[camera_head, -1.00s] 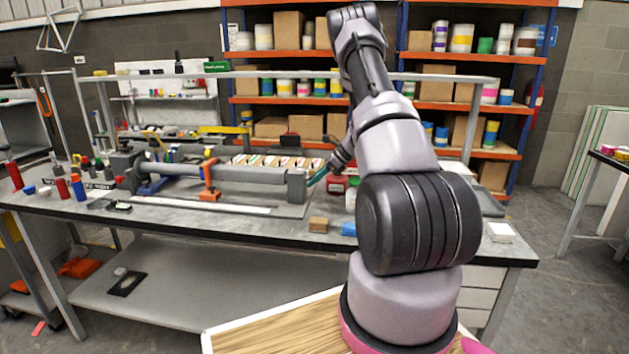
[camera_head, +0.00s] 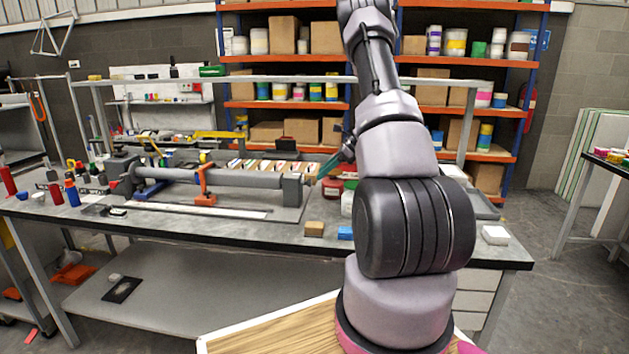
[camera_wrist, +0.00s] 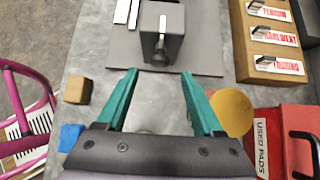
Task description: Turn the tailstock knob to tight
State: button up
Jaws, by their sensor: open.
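The tailstock (camera_wrist: 173,24) is a grey block on a grey base plate, at the top of the wrist view. A dark knob (camera_wrist: 160,54) on a short stem sticks out of its near face, and a white mark shows on the block above it. My gripper (camera_wrist: 158,73) has two teal fingers, spread apart with nothing between them. The knob lies just beyond the fingertips, roughly centred between them, and does not look gripped. In the head view the tailstock (camera_head: 292,190) is at the right end of the long grey bar, with my gripper (camera_head: 328,168) to its right.
A wooden block (camera_wrist: 77,90) and a blue block (camera_wrist: 70,137) lie left of my gripper. A yellow disc (camera_wrist: 232,112), a red used-pads bin (camera_wrist: 285,140) and a brown box with labelled slots (camera_wrist: 275,42) stand to the right.

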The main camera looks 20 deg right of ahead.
jog(key=shift+v, duration=1.8)
jog(key=s+a+r+n+g+h, duration=0.1)
jog(key=s+a+r+n, duration=0.45)
jog(key=a+r, duration=0.4)
jog(key=s+a+r+n+h, duration=0.1)
jog(key=s+a+r+n, duration=0.5)
jog(key=r, duration=0.6)
jog(key=s+a+r+n+t+h, duration=0.1)
jog(key=s+a+n, duration=0.3)
jog(key=s, duration=0.6)
jog(key=s+a+r+n+t+h, duration=0.2)
jog(key=s+a+r+n, duration=0.2)
jog(key=s, duration=0.7)
jog(key=shift+a+r+n+h, duration=0.3)
jog(key=shift+a+n, duration=0.1)
jog(key=shift+n, duration=0.25)
jog(key=shift+s, duration=0.1)
